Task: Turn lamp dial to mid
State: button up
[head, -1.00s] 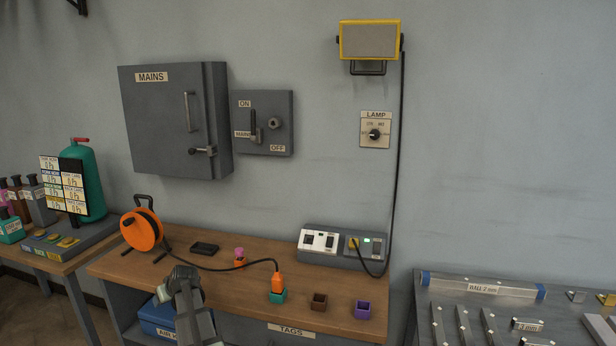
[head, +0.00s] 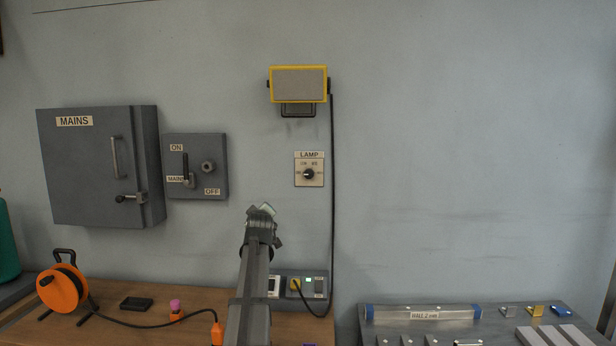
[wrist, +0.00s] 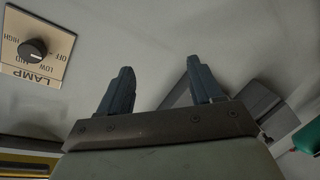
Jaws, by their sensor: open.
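The lamp dial (head: 309,174) is a round black knob on a beige plate labelled LAMP (head: 310,155), on the wall below the floodlight. In the wrist view the dial (wrist: 33,48) is at the upper left, with its lettering upside down. A pale mark shows on the knob's lower right; I cannot tell for sure which setting it points to. My gripper (head: 262,210) is below and left of the plate in the head view. In the wrist view my gripper (wrist: 158,68) is open and empty, its fingers apart from the dial.
The yellow-framed floodlight (head: 299,84) hangs above, its black cable (head: 332,200) running down just right of the plate. The mains switch box (head: 207,150) and grey cabinet (head: 90,165) are at left. A socket box (head: 315,285) is below. The wall at right is clear.

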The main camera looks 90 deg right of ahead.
aim_at(308, 174)
jog(key=s+r+g+h, duration=0.3)
jog(key=s+r, duration=0.8)
jog(key=s, duration=0.4)
jog(key=d, duration=1.4)
jog(key=shift+c, duration=0.4)
jog(key=c, duration=1)
